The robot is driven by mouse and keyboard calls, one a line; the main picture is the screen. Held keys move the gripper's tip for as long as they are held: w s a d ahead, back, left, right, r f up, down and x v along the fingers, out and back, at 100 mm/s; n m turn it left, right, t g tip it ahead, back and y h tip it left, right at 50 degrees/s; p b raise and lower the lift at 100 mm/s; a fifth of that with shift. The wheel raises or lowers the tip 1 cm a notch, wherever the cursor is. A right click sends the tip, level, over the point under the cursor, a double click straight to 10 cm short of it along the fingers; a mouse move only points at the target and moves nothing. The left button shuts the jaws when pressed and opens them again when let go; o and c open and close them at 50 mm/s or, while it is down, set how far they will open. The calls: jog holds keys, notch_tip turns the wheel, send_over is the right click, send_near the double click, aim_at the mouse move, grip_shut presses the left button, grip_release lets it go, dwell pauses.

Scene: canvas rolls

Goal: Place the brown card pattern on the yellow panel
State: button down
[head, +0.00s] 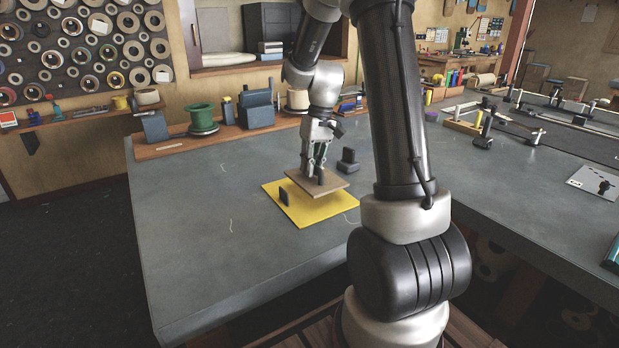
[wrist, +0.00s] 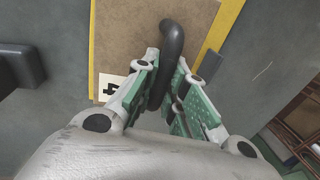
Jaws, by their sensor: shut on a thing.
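The brown card pattern (head: 312,184) is a flat board with a dark upright handle, which also shows in the wrist view (wrist: 130,38). My gripper (head: 318,177) is shut on its black handle (wrist: 172,45). The yellow panel (head: 308,213) lies flat on the grey table, and its edges show beside the card in the wrist view (wrist: 222,28). The card is over the panel's far part and looks slightly raised; whether any of it touches is unclear. A white label with a black mark (wrist: 110,88) is on the card, partly hidden by my gripper.
A small dark block (head: 284,198) stands on the panel's left part. Another dark block (head: 348,160) stands on the table behind the panel. A wooden shelf with a green spool (head: 203,118) runs along the back. The table's left and front areas are clear.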

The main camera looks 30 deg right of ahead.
jog(key=shift+d+f, duration=0.1)
jog(key=shift+f, duration=1.75)
jog(key=c, duration=1.5)
grip_release()
jog(key=shift+f, duration=0.1)
notch_tip(320, 180, up, 12)
jog(key=d, duration=0.2)
jog(key=s+a+r+t+h, duration=0.1)
jog(key=s+a+r, duration=0.1)
jog(key=s+r, duration=0.3)
jog(key=s+a+r+t, duration=0.1)
jog(key=s+a+r, duration=0.2)
jog(key=s, duration=0.7)
jog(key=s+a+f+t, duration=0.1)
jog(key=s, duration=0.3)
jog(key=s+a+t+h, duration=0.1)
jog(key=s, duration=0.3)
jog(key=shift+s+a+f, duration=0.1)
jog(key=shift+s+f, duration=0.05)
jog(key=shift+s, duration=0.25)
